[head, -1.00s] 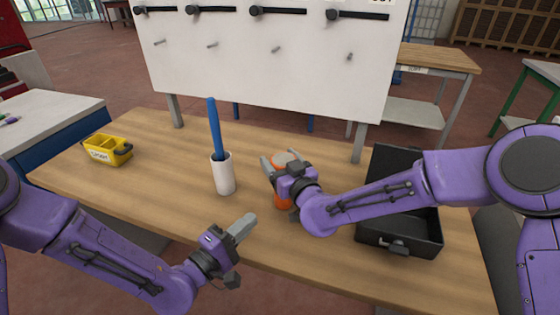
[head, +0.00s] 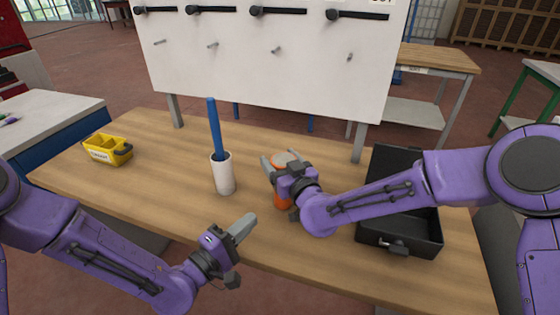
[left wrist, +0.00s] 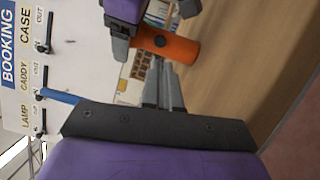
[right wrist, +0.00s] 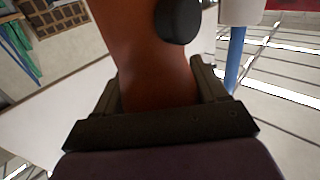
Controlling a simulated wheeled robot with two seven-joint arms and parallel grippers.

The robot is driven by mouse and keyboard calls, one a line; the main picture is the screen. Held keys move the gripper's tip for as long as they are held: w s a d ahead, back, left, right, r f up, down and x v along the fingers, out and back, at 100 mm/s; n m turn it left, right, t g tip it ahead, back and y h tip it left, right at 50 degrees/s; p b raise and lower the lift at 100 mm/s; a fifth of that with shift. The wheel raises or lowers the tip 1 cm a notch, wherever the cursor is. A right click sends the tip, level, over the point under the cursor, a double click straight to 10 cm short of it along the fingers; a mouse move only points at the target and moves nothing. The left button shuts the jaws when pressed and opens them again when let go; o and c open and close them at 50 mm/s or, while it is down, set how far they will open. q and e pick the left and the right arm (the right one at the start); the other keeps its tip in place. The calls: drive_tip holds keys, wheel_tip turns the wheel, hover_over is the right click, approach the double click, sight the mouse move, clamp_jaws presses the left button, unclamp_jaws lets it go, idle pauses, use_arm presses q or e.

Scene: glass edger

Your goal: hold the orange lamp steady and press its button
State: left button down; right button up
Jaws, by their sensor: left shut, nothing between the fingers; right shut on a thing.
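A dark round knob (right wrist: 178,20) sticks out from the lamp there. In the left wrist view the lamp (left wrist: 178,50) shows a small dark round spot (left wrist: 160,40), perhaps the button. My left gripper (head: 244,226) is shut and empty, apart from the lamp, to its lower left in the head view.
A white cup (head: 224,178) with a blue rod (head: 215,125) stands left of the lamp. A yellow caddy (head: 108,150) sits at the far left. An open black case (head: 400,240) lies at right, under my right arm. A white board (head: 270,75) stands behind.

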idle(0.5)
use_arm(q)
drive_tip(key=m, duration=0.1)
drive_tip(key=m+h, duration=0.1)
drive_tip(key=shift+w+d+r+m+g, duration=0.1)
drive_tip(key=shift+d+r+m+g, duration=0.15)
drive_tip(key=shift+m+g, duration=0.15)
drive_tip(key=m+g+h, duration=0.1)
drive_tip(key=m+g, duration=0.1)
drive_tip(key=m, duration=0.2)
drive_tip(key=s+d+m+g+h, duration=0.1)
drive_tip(key=m+h, duration=0.1)
drive_tip(key=m, duration=0.2)
drive_tip(key=s+d+m+g+h, duration=0.1)
drive_tip(key=m+g, duration=0.1)
drive_tip(key=m, duration=0.2)
drive_tip(key=shift+d+g, duration=0.1)
drive_tip(key=shift+g, duration=0.2)
drive_tip(key=w+d, duration=0.1)
drive_tip(key=w, duration=0.4)
drive_tip(key=w+d, duration=0.1)
drive_tip(key=w, duration=0.2)
drive_tip(key=shift+d, duration=0.35)
drive_tip(key=shift+w+d, duration=0.1)
drive_tip(key=shift+w, duration=0.35)
drive_tip(key=shift+s, duration=0.45)
